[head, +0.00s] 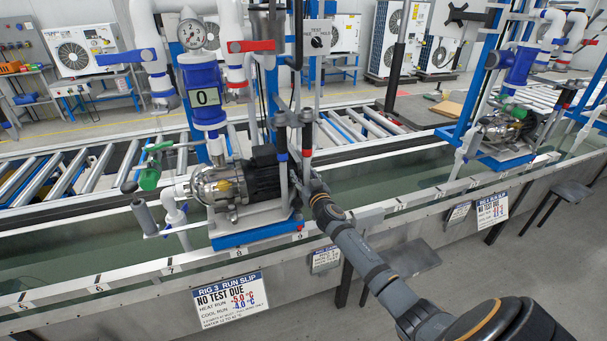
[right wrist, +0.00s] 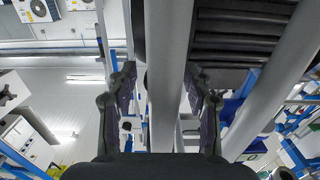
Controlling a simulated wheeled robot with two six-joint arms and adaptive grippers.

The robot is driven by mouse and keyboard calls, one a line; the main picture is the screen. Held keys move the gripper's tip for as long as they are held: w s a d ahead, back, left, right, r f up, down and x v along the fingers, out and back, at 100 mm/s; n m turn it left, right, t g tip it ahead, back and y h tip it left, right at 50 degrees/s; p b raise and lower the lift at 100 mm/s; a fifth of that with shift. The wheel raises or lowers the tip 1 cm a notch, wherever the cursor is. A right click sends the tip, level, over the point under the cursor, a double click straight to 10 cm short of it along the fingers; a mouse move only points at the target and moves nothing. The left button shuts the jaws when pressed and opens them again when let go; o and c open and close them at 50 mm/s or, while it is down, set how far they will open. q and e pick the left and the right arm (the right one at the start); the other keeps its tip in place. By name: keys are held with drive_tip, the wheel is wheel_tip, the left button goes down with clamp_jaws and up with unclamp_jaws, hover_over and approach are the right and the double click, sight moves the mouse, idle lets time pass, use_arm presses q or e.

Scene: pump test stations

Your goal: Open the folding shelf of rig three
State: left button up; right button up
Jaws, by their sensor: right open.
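Rig three carries a black-and-steel pump (head: 250,180) on a blue base, with its sign, RIG 3 RUN SLIP (head: 228,300), on the trough front below. A dark grey flat panel (head: 405,262), which may be the folding shelf, lies low in front of the trough, right of the sign; my right arm crosses it, so I cannot tell how far it is folded. My right gripper (head: 302,172) is beside the pump's right end, well above that panel. In the right wrist view its fingers (right wrist: 162,78) are apart, with a grey pipe (right wrist: 167,60) showing between them; contact is unclear. My left gripper is not in view.
A similar dark shelf (head: 573,192) stands out from the trough at the right rig. Upright rods and pipes (head: 307,130) crowd my right gripper. The trough's pale front rim (head: 120,275) runs below the rigs. The floor (head: 500,265) at right is clear.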

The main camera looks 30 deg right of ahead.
clamp_jaws()
idle(0.3)
